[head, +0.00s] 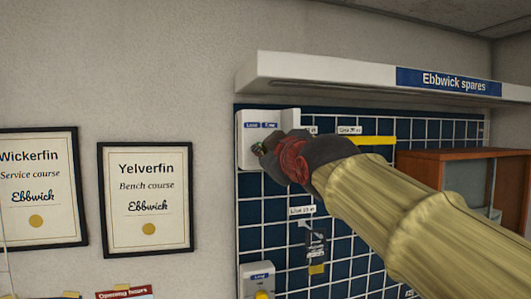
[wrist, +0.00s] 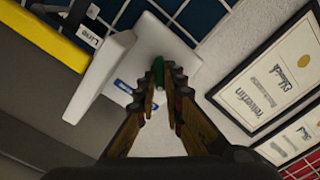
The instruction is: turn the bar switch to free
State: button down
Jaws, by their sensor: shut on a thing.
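The bar switch sits on a white box (head: 249,122) at the top left of the blue grid panel. The box carries two small blue labels, which seem to read lock on the left and free on the right. In the wrist view the green bar (wrist: 158,71) shows between my fingertips, with the white box (wrist: 150,42) behind it. My gripper (head: 261,150) is at the box's face, shut on the bar; its fingers also show in the wrist view (wrist: 164,88). My gripper hides most of the bar in the head view, so I cannot tell its exact angle.
A white shelf (head: 330,75) marked "Ebbwick spares" juts out just above the box. A second white box (head: 258,272) with a yellow part is below. A yellow strip (head: 375,140) and a brown cabinet (head: 430,165) are to the right. Framed certificates (head: 147,200) hang left.

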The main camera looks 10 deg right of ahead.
jog(key=shift+d+m+b, duration=0.15)
jog(key=shift+m+b, duration=1.95)
jog(key=shift+m, duration=2.2)
jog(key=shift+d+m+b, duration=0.1)
jog(key=shift+m+b, duration=1.95)
jog(key=shift+m, duration=2.25)
jog(key=c, duration=1.9)
grip_release()
jog(key=s+d, duration=0.2)
jog(key=s, duration=0.9)
jog(key=shift+s+d, duration=0.2)
jog(key=shift+s, duration=0.1)
